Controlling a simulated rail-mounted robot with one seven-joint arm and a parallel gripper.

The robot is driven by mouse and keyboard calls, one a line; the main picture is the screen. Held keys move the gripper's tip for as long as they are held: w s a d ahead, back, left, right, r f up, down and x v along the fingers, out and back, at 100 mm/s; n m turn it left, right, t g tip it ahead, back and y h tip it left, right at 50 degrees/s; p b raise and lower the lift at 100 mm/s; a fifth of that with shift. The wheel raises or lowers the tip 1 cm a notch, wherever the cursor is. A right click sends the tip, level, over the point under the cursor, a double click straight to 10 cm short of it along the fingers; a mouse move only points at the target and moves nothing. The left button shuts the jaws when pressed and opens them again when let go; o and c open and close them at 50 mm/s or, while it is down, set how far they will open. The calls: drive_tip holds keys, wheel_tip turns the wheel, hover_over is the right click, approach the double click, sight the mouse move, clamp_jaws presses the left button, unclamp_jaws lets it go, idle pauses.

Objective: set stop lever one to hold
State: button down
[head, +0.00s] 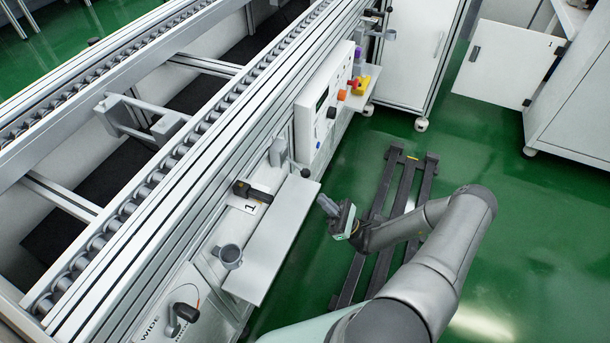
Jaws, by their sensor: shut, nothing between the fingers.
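A black handle (252,191) with a yellowish mark lies against the conveyor's side, just above a white plate marked 1 (248,208). It appears to be stop lever one. No hold marking is readable, so I cannot tell its setting. My gripper (328,206) is to the right of it, past the edge of the white shelf, over the green floor. Its fingers are shut and empty, pointing up and left, apart from the handle.
A dark-knobbed lever (182,316) beside the word WIDE is nearer. A control box (322,108) with coloured buttons is farther along. A dark floor rail (385,215) runs beneath my arm.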

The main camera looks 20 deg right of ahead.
sight(298, 167)
drive_tip(key=shift+a, duration=0.1)
drive_tip(key=x, duration=1)
drive_tip(key=shift+b, duration=0.3)
drive_tip(key=shift+s+r+p, duration=0.1)
drive_tip(key=shift+r+p, duration=0.1)
drive_tip(key=shift+p, duration=0.1)
